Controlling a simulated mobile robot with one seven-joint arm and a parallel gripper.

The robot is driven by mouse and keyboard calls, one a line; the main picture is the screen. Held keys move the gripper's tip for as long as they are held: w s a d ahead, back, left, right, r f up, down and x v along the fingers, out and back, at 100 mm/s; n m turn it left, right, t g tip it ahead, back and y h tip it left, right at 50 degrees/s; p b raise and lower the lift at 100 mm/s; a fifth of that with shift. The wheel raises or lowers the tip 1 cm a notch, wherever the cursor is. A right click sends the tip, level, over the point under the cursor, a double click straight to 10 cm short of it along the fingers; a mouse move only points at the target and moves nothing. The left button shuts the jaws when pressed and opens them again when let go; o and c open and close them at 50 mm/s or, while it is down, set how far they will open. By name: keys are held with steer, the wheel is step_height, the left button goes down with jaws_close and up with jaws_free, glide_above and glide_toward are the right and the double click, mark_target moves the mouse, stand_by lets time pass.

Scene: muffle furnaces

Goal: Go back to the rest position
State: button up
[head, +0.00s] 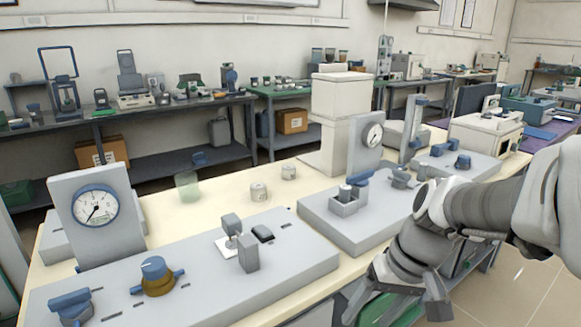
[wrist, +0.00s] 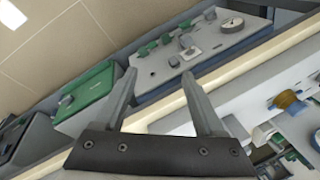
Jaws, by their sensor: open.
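My gripper (wrist: 157,95) is open in the wrist view, its two grey fingers spread with nothing between them. In the head view my arm comes in from the right, and the gripper (head: 408,308) hangs low by the front edge of the cream table (head: 230,208). It is apart from the devices on the table.
A grey device with a dial gauge (head: 95,207) stands at the left. A second gauge device (head: 372,137) stands further back. A greenish glass (head: 187,186) and two small pale jars (head: 258,191) stand between them. Open floor (head: 510,275) lies at the right.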

steer(key=s+r+t+h, duration=0.3)
steer(key=s+r+t, duration=0.1)
steer(key=s+r, duration=0.35)
step_height(320, 180, up, 22)
steer(key=p, duration=2.2)
steer(key=shift+s+d+p, duration=0.15)
steer(key=shift+d+p, duration=0.15)
steer(key=shift+d, duration=0.1)
